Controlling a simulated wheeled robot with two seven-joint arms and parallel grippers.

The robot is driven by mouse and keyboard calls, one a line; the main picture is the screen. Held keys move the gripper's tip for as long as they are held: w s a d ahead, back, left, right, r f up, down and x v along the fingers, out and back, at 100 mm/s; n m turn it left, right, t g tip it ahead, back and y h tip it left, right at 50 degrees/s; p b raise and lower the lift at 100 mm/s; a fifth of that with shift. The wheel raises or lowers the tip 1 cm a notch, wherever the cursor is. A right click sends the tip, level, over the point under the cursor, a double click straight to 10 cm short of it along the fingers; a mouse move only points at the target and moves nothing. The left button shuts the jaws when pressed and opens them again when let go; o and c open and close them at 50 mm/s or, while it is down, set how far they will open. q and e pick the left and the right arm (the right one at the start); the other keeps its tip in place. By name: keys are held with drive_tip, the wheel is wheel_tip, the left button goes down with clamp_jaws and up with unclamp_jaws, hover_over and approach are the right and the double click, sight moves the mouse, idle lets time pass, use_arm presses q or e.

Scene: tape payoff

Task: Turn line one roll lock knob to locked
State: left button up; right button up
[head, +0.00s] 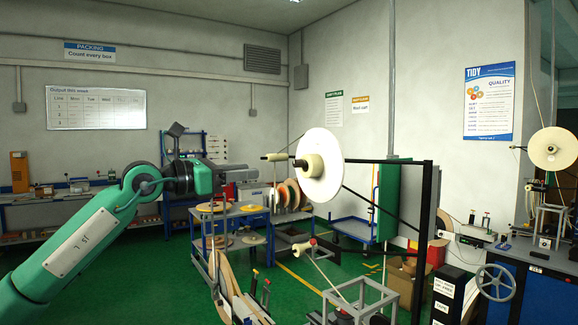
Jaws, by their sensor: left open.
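A large white roll disc (322,180) hangs upright on a black frame (426,240), right of the picture's middle. A cream hub (312,162) is at its centre. A cream cylinder (274,157) sticks out to the left of the hub, with a small dark piece between them. I cannot tell which of these parts is the lock knob or how it is turned. My left gripper (250,176), on the green arm from the left, is open, to the left of the disc and just below the cream cylinder. It appears apart from both. My right gripper is not in view.
A blue-framed cart (203,262) with several reels stands behind and below my left gripper. A grey metal frame (362,295) is below the disc. A blue machine bench (530,290) with a handwheel (495,283) and a second white roll (552,149) are at right.

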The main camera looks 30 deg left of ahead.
use_arm(q)
drive_tip(key=a+r, duration=0.1)
drive_tip(key=p, duration=1)
approach(294, 163)
drive_tip(key=shift+y, duration=0.3)
drive_tip(key=x, duration=0.7)
drive_tip(key=shift+s+d+r, duration=0.1)
drive_tip(key=shift+d+r, duration=0.1)
drive_tip(key=shift+r, duration=0.05)
drive_tip(key=shift+w+d+f, duration=0.15)
drive_tip(key=shift+w+d, duration=0.1)
drive_tip(key=shift+w, duration=0.4)
clamp_jaws()
